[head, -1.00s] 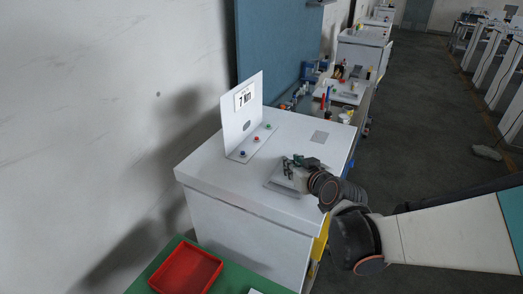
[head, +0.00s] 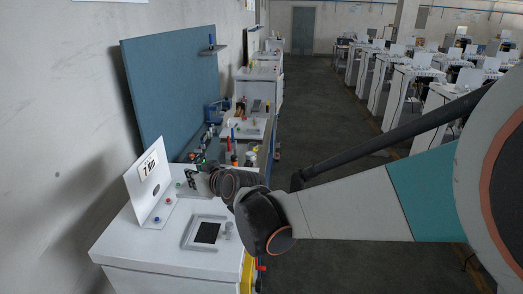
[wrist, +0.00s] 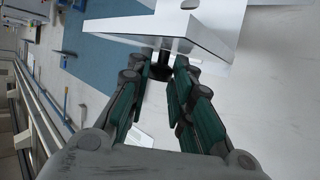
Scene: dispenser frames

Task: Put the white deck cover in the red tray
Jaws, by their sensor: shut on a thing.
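The white deck cover (wrist: 178,28) fills the top of the wrist view as a tilted white plate with a black knob (wrist: 160,70) on its near side. My gripper (wrist: 161,66) is shut on that knob, with a green-padded finger on each side. In the head view my gripper (head: 200,181) is above the dispenser's white top; its wrist hides part of what it holds. A dark square opening (head: 207,232) in a grey frame lies uncovered on the top. The red tray is in neither current view.
An upright white panel (head: 149,189) with a label and coloured buttons stands left of my gripper. A blue board (head: 172,95) leans on the wall behind. A cluttered bench (head: 240,135) lies beyond. Open floor (head: 320,115) is to the right.

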